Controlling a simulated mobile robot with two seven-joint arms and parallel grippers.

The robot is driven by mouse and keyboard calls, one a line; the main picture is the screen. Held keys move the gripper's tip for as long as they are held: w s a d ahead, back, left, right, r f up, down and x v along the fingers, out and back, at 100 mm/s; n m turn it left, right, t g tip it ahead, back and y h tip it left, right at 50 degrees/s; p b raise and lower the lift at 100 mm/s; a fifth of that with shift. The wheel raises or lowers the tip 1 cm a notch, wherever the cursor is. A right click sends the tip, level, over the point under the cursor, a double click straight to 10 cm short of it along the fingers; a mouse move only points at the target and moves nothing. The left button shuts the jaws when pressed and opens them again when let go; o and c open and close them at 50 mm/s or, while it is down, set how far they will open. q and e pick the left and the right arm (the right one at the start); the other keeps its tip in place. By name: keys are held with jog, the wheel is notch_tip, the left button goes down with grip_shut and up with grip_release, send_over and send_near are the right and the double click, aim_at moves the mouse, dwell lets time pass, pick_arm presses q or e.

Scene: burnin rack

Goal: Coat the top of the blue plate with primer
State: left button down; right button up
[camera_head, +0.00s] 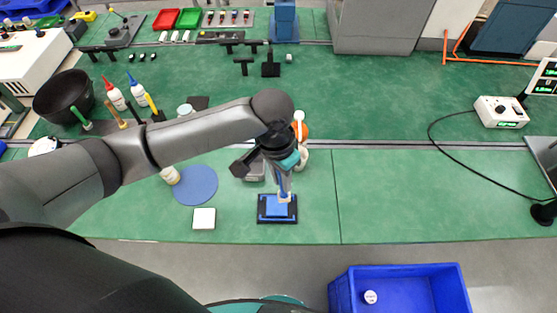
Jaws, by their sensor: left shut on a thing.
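The blue plate (272,209) lies flat in a black frame near the front edge of the green bench. My left gripper (284,174) is above it, pointing down, shut on a slim blue-handled brush (284,189). The brush's pale tip is at the plate's upper right part. I cannot tell whether it touches or whether any primer is on the plate. A white bottle (171,176) stands left of the gripper; its label is too small to read. My right gripper is not in view.
A blue disc (197,186) and a white square block (204,218) lie left of the plate. An orange and white object (300,130) stands partly behind my gripper. A blue bin (402,291) is below the bench at front right. The bench right of the plate is clear.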

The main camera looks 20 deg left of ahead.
pick_arm(q)
jog(key=shift+s+a+r+m+y+p, duration=0.1)
jog(key=shift+a+r+m+y+p, duration=0.2)
jog(key=shift+p, duration=0.55)
notch_tip(320, 180, down, 2)
jog(key=shift+f+b, duration=0.1)
jog(key=shift+b, duration=0.7)
notch_tip(320, 180, down, 4)
jog(key=b, duration=0.6)
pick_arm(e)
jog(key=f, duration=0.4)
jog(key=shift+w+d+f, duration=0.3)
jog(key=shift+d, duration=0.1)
